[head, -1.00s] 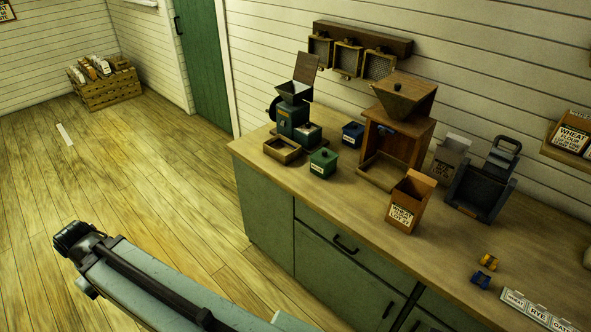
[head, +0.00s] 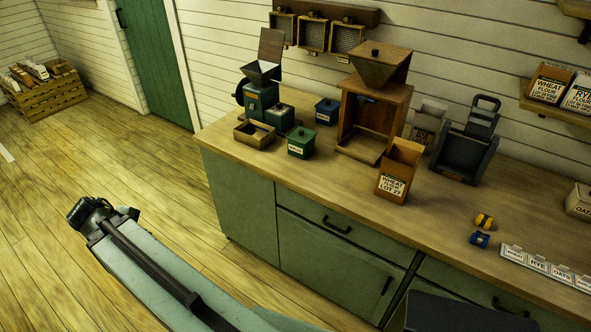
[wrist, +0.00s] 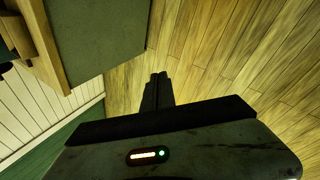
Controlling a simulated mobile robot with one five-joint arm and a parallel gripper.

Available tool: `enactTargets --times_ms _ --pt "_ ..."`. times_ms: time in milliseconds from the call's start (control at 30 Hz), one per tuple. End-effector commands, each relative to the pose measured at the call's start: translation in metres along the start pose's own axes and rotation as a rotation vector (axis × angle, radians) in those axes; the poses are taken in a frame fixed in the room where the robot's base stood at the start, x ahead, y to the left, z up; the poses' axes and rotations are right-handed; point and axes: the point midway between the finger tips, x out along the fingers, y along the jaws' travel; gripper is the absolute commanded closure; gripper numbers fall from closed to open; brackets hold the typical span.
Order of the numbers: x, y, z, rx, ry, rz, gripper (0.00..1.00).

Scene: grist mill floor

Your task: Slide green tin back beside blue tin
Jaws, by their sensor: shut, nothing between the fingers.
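The green tin (head: 301,143) stands on the counter (head: 250,165), in front of the teal hand mill and near the front edge. The blue tin (head: 327,111) stands farther back, behind and to the right of the green tin, with a gap between them. My gripper (wrist: 158,82) is shut and empty in the wrist view, over the wooden floor. In the head view my arm reaches out over the floor, left of and in front of the counter, well away from both tins. The fingertips are hard to make out in the head view.
The teal mill (head: 262,100) and its wooden drawer tray (head: 254,134) stand left of the green tin. A wooden mill (head: 374,105), a wheat flour bag (head: 399,172) and a dark scoop bin (head: 466,140) stand to the right. Floor before the cabinet is clear.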

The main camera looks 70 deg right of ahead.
Motion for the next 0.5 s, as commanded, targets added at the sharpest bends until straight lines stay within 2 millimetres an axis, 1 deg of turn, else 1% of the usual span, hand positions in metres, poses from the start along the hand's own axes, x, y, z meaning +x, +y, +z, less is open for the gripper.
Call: enactTargets --times_ms 33,67,100,167,200,267,300,400,500 --pt "0.068 0.033 0.028 -0.061 -0.047 0.113 1.00" --pt "0.088 0.061 0.046 -0.119 -0.085 0.185 1.00" --pt "0.112 0.096 0.072 -0.199 -0.148 0.273 1.00" --pt "0.141 0.145 0.117 -0.329 -0.267 0.389 1.00" --pt "0.158 0.173 0.148 -0.422 -0.359 0.452 1.00" --pt "0.176 0.210 0.193 -0.563 -0.508 0.518 1.00" --pt "0.184 0.229 0.221 -0.655 -0.609 0.545 1.00" --pt "0.196 0.265 0.280 -0.858 -0.839 0.561 1.00" --pt "0.198 0.285 0.317 -1.004 -1.003 0.540 1.00"
